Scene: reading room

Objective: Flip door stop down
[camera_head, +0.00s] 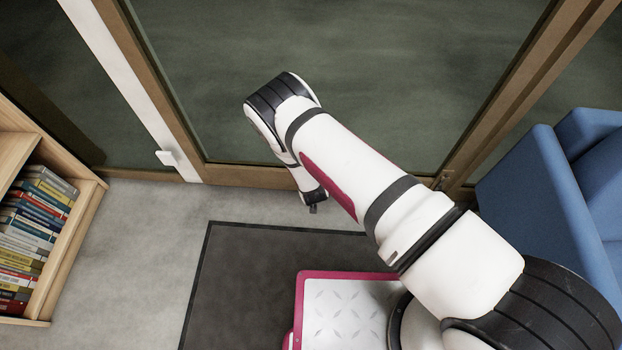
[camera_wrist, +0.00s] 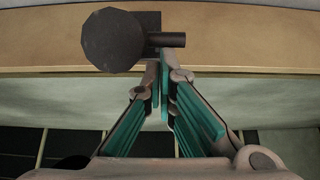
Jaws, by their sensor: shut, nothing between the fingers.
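The door stop (camera_wrist: 113,42) shows in the wrist view as a dark round disc with a short rod and a bracket to its right. It is against the wooden bottom rail of the glass door (camera_wrist: 230,48). My gripper (camera_wrist: 163,72) is shut and empty, its fingertips together just below the rod in the picture. I cannot tell whether they touch it. In the head view my gripper (camera_head: 313,207) hangs low by the door's bottom rail (camera_head: 245,175). I cannot make out the door stop there; my arm covers part of that area.
A bookshelf (camera_head: 42,310) with books stands at the left. A blue armchair (camera_head: 560,190) is close on the right. A dark mat (camera_head: 235,265) lies on the grey floor in front of the door. A small white box (camera_head: 166,157) sits on the white post at the left.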

